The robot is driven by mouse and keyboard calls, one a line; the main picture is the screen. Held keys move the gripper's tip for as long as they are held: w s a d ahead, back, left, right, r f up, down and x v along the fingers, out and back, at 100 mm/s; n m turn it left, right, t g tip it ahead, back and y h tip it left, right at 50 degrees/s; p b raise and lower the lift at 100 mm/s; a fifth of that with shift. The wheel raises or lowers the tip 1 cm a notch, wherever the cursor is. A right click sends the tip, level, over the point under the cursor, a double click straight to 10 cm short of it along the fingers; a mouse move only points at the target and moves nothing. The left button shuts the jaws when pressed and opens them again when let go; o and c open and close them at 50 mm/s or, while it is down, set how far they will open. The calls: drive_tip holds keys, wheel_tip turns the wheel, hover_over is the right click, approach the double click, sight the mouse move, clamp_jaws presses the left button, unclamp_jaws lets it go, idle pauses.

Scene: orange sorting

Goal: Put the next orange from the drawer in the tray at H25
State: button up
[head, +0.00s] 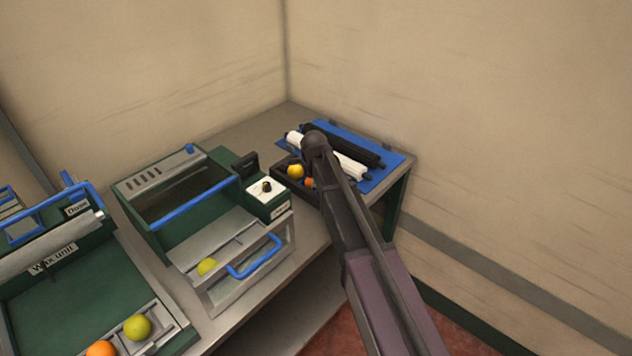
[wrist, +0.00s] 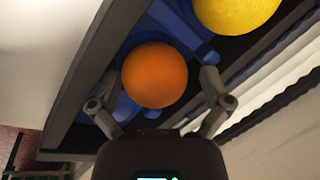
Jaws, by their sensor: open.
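An orange (wrist: 155,75) sits in a dark tray (wrist: 85,60) with blue cups, between the two fingers of my gripper (wrist: 158,85). The fingers are spread on either side of it; whether they touch it I cannot tell. A yellow fruit (wrist: 235,10) lies in the same tray. In the head view the tray (head: 283,182) is at the table's back right, with the yellow fruit (head: 295,171) and part of the orange (head: 309,182) showing; my arm hides the gripper. No H25 label is readable.
Black and white rollers (head: 345,150) lie on a blue mat (head: 395,163) beside the tray. The wax unit (head: 60,290) at left has a front compartment with an orange (head: 102,349) and a yellow-green fruit (head: 138,327). Walls close off the table's back corner.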

drive_tip(key=shift+r, duration=0.1)
drive_tip(key=p+v, duration=1.1)
drive_tip(key=v, duration=0.1)
drive_tip(key=shift+p, duration=0.4)
idle(1.0)
drive_tip(key=s+d+n+g, duration=0.3)
drive_tip(key=s+d+n, duration=1.3)
drive_tip(key=s+d, duration=0.6)
drive_tip(key=shift+s+d+f+n, duration=0.2)
drive_tip(key=shift+d+f+n, duration=0.1)
drive_tip(key=shift+d, duration=0.25)
